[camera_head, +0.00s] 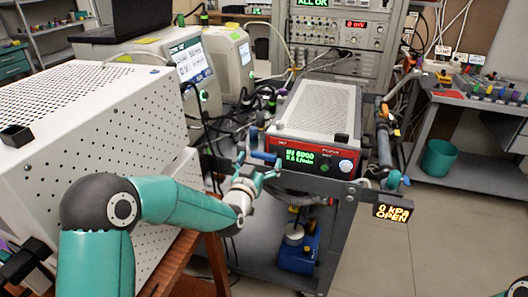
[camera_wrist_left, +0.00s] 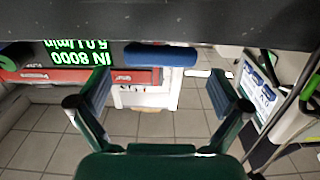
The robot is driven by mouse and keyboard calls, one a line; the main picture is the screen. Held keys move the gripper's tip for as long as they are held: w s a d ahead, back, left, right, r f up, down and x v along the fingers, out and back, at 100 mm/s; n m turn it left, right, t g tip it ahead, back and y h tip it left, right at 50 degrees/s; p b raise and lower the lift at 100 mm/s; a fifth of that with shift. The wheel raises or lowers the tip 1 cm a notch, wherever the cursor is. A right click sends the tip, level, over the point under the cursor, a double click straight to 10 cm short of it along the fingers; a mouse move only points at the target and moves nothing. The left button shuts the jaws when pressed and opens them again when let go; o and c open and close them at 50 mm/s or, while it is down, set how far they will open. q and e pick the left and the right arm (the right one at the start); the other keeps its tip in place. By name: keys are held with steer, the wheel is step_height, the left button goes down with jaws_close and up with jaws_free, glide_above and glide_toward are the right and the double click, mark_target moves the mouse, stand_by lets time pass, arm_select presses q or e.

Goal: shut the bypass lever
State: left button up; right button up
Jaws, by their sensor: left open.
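A blue bar-shaped handle (camera_head: 263,157), which looks like the bypass lever, sticks out at the left front of the red-fronted instrument (camera_head: 318,155). My left gripper (camera_head: 257,168) is just in front of it, open and empty. In the left wrist view the blue handle (camera_wrist_left: 160,55) lies crosswise beyond my left gripper (camera_wrist_left: 160,88), roughly centred between the spread fingers and apart from them. The handle's pivot is hidden. My right gripper is not in view.
A perforated white cabinet (camera_head: 90,115) stands close on the left beside my left arm. The grey cart (camera_head: 338,215) carries the instrument, with a blue pump-like unit (camera_head: 298,250) below. Black cables (camera_head: 235,125) crowd behind my gripper.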

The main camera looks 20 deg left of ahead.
mark_target(263, 156)
arm_select(q)
steer(key=shift+w, duration=1.65)
steer(key=c, duration=1)
